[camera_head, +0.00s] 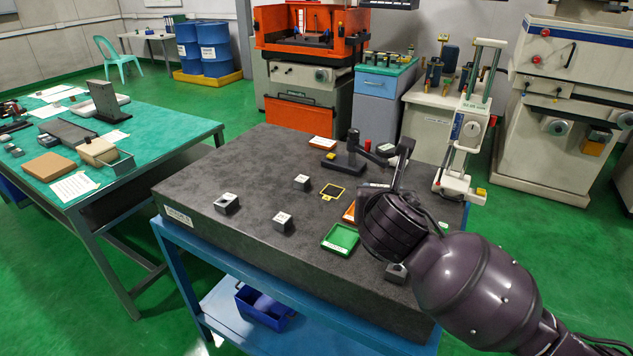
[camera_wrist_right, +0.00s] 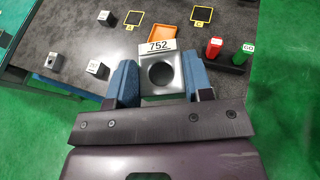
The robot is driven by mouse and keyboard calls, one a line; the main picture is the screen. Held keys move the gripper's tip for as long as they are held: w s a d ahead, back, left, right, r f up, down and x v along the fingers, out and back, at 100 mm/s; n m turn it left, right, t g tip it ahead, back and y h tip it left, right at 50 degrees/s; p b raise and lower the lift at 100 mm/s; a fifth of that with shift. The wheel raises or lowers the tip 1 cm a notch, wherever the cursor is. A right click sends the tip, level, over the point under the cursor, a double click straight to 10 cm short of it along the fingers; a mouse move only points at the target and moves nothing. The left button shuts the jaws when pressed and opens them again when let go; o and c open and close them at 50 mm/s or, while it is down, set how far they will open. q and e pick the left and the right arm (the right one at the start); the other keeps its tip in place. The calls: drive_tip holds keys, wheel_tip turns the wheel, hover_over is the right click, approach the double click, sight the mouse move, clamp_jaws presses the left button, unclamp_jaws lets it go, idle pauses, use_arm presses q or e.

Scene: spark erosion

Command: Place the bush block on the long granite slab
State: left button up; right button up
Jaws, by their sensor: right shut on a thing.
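The bush block (camera_wrist_right: 148,89) is a grey metal block with a round dark bore and a white tag reading 752. In the right wrist view, my right gripper (camera_wrist_right: 160,79) is shut on it, with blue fingers on both sides. In the head view, my right gripper (camera_head: 383,190) is over the right part of the long dark granite slab (camera_head: 240,245), and the arm largely hides the block. I cannot tell the gap between block and slab. My left gripper is not in view.
On the slab are small grey blocks (camera_head: 283,221), a yellow-framed marker (camera_head: 332,192), a green tray (camera_head: 340,239), an orange tray (camera_wrist_right: 163,38) and a black stand (camera_head: 345,162). The slab's left and front areas are mostly clear. A green-topped bench (camera_head: 185,128) stands at left.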

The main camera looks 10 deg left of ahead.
drive_tip(key=shift+a+r, duration=0.35)
drive_tip(key=shift+a, duration=0.1)
drive_tip(key=shift+a+f, duration=0.1)
drive_tip(key=shift+f, duration=0.2)
drive_tip(key=b, duration=0.1)
hover_over(363, 275)
wheel_tip(363, 275, down, 15)
wheel_tip(363, 275, down, 4)
drive_tip(key=shift+f+b, duration=0.1)
drive_tip(key=shift+b, duration=0.35)
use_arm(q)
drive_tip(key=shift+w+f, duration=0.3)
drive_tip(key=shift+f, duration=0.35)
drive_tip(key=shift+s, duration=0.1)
use_arm(e)
drive_tip(key=o, duration=0.9)
drive_tip(key=shift+f, duration=0.1)
drive_tip(key=shift+o, duration=0.2)
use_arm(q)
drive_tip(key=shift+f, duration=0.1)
